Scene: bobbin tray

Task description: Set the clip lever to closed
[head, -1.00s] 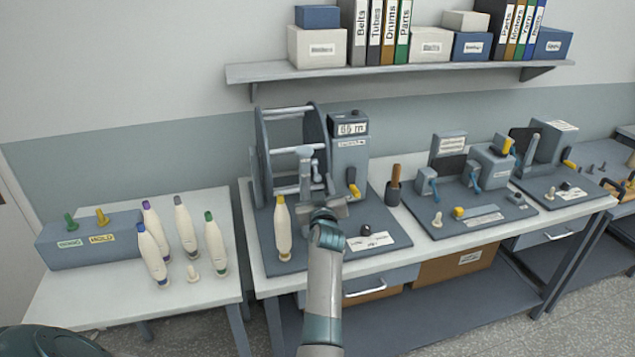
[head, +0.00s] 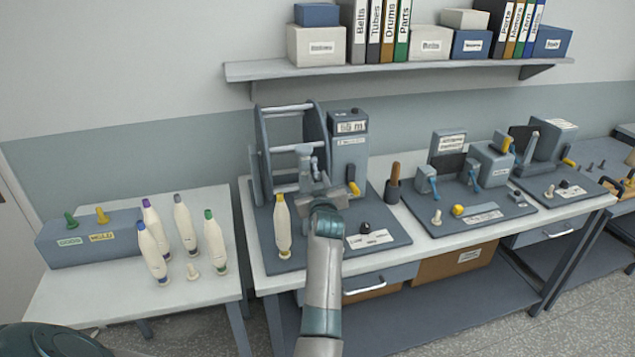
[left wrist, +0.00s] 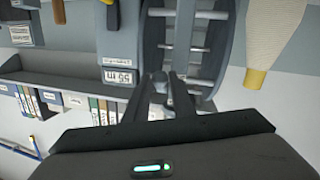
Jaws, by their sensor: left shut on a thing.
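A grey clip (head: 304,158) stands upright in front of the grey reel (head: 318,125) on the middle bench. My left gripper (head: 316,178) reaches up to the clip from the front, its wide body just below. In the left wrist view, the narrow fingers (left wrist: 167,88) are close together in front of the reel's rungs. They are shut on a small grey part, which I take to be the clip lever; the fingers mostly hide it, so its exact angle cannot be told. My right gripper is not in view.
A cream bobbin (head: 282,228) stands left of the gripper on the grey base plate (head: 290,262). A yellow-handled switch (head: 353,188) and a counter box (head: 349,150) are close on the right. Several bobbins stand on the left table (head: 110,300).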

